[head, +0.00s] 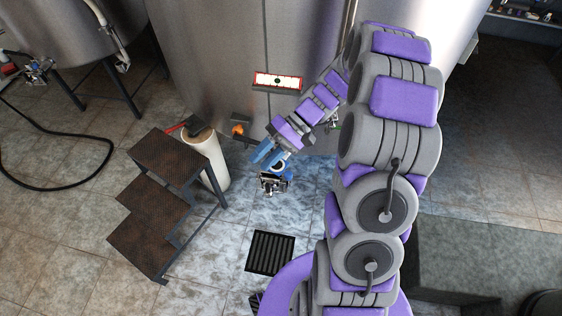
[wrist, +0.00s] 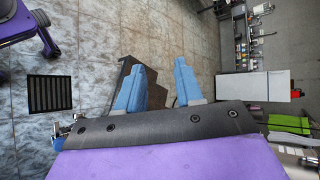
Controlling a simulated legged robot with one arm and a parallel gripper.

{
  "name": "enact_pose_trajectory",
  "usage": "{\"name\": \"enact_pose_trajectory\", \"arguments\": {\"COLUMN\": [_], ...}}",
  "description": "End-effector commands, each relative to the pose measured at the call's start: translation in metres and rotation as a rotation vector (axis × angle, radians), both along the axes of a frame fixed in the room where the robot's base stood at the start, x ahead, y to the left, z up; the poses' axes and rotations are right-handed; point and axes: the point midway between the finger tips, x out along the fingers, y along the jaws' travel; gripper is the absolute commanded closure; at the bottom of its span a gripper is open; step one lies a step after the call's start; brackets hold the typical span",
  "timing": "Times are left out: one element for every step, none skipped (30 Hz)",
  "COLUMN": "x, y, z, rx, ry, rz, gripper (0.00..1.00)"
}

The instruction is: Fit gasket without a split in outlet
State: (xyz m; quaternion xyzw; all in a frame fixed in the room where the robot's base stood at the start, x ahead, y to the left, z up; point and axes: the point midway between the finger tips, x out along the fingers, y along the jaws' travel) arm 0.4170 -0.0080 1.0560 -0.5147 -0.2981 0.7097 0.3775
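My gripper (head: 264,153) hangs low in front of the big steel tank (head: 215,60). Its blue fingers also show in the wrist view (wrist: 161,66), spread apart with nothing visible between them. Just below the fingers in the head view is an outlet fitting (head: 272,184) of shiny metal, with a pale ring and blue parts around its upper end. My fingers partly overlap it, and I cannot tell if they touch. A piece of the fitting shows at the wrist view's lower left (wrist: 66,130). I cannot make out any gasket clearly, whole or split.
A pale cylindrical stand (head: 212,165) with dark and red items on top is behind the rusty steps (head: 150,205). A small orange item (head: 238,130) sits on a dark bracket by the tank. A drain grate (head: 270,252) lies in the floor. A black hose (head: 50,185) lies at left.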

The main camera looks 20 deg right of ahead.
Motion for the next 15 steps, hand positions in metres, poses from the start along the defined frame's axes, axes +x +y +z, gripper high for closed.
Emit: {"name": "enact_pose_trajectory", "arguments": {"x": [0.01,0.016,0.023,0.029,0.034,0.042,0.046,0.051,0.056,0.06,0.064,0.068,0.071,0.073,0.076], "y": [-0.008,-0.013,-0.018,-0.024,-0.03,-0.038,-0.045,-0.052,-0.062,-0.069,-0.077,-0.087,-0.095,-0.102,-0.112], "z": [-0.012,-0.017,-0.025,-0.031,-0.037,-0.047,-0.053,-0.06,-0.071,-0.078,-0.086,-0.096,-0.104,-0.113,-0.124], "rx": [0.039,0.062,0.093,0.116,0.137,0.164,0.183,0.203,0.228,0.246,0.262,0.282,0.297,0.313,0.333], "ry": [-0.003,-0.011,-0.02,-0.028,-0.039,-0.052,-0.065,-0.075,-0.088,-0.101,-0.112,-0.13,-0.145,-0.154,-0.173], "rz": [-0.034,-0.052,-0.077,-0.098,-0.119,-0.147,-0.169,-0.191,-0.222,-0.245,-0.269,-0.3,-0.324,-0.35,-0.384], "gripper": [0.64,0.64,0.64,0.64,0.64,0.64,0.64,0.64,0.64,0.64,0.64,0.64,0.64,0.64,0.64]}}
